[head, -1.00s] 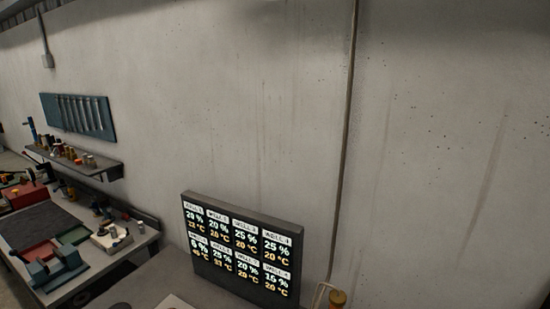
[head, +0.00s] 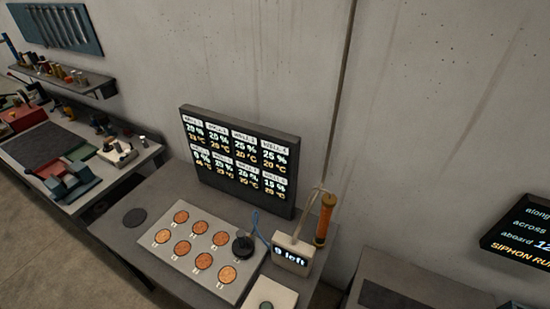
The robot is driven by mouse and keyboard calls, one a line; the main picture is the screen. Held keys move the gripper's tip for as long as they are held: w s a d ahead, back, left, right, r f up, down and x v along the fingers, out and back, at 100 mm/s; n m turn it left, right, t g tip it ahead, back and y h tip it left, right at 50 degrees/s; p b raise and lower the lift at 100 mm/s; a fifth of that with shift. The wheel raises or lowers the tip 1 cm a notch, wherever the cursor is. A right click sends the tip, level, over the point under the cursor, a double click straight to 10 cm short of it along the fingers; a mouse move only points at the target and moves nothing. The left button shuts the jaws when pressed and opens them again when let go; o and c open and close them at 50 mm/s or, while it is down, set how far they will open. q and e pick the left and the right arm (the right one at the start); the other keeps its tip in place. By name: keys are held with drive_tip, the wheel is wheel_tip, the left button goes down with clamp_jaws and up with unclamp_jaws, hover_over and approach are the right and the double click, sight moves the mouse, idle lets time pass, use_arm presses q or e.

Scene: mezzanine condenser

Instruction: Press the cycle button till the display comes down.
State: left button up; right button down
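A dark display panel (head: 240,160) stands at the back of the grey bench, with rows of well readings in percent and °C. A small white box (head: 292,254) in front of it to the right has a lit display that seems to read "9 left". At the bottom edge of the head view, a pale box (head: 270,293) with a dark greenish round spot on top is cut off; I cannot tell if this is the cycle button. Another dark display (head: 520,230) at the right edge shows "SIPHON RUN" in part. Neither gripper is in view.
A white plate (head: 170,252) holds several orange round wells, with a black knob-like piece (head: 243,246) and blue cable at its right. An orange-capped tube (head: 325,218) stands by the wall. A dark disc (head: 134,217) lies on the bench. A tool-covered bench (head: 75,160) is at left.

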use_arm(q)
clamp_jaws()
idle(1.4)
